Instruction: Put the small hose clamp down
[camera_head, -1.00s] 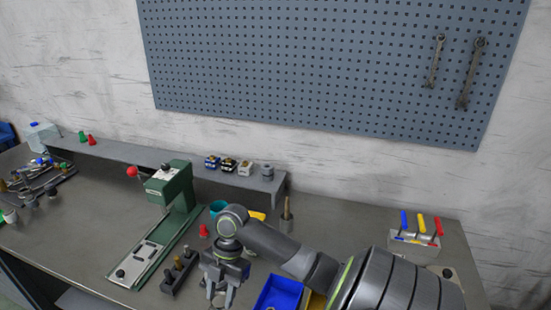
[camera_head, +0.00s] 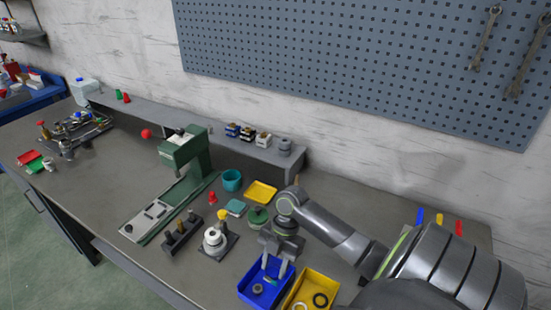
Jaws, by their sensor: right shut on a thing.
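My right gripper (camera_head: 273,268) points down over the blue bin (camera_head: 245,290) at the front of the bench. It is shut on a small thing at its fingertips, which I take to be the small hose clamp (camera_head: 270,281). The clamp is tiny here and partly hidden by the fingers. I cannot tell whether it touches the bin floor. Another small light round piece (camera_head: 257,289) lies in the blue bin. My left gripper is not in view.
A yellow bin (camera_head: 327,285) holding a dark ring (camera_head: 320,299) stands right of the blue bin. To the left are a white round part on a plate (camera_head: 214,240), a dark peg block (camera_head: 182,235) and a green press (camera_head: 185,155). A raised shelf (camera_head: 220,140) runs behind.

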